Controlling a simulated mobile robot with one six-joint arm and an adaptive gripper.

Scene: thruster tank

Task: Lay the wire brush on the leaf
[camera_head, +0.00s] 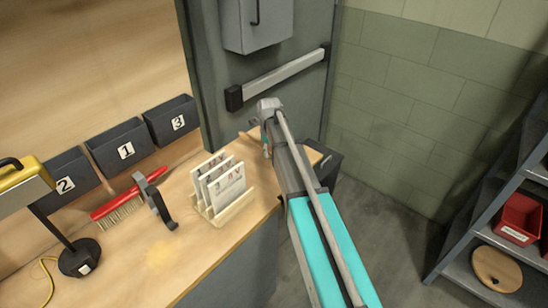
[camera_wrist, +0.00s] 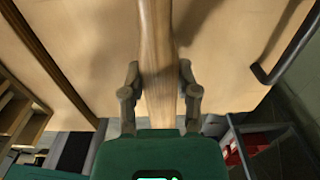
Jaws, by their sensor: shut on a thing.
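My gripper (camera_wrist: 160,92) is shut on a wooden handle (camera_wrist: 157,50). Its far end runs out of the wrist view, so I cannot see bristles or confirm that it is the wire brush. In the head view my gripper is near the grey door, beyond the card rack, and a small part of the wooden piece (camera_head: 251,127) shows beside it. A red brush (camera_head: 128,194) with pale bristles lies on the workbench, apart from my gripper. I cannot pick out the leaf with certainty; a broad pale wooden surface (camera_wrist: 90,45) lies behind the handle in the wrist view.
A grey door (camera_head: 215,75) stands behind. Shelves with a red bin (camera_head: 519,218) are at right.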

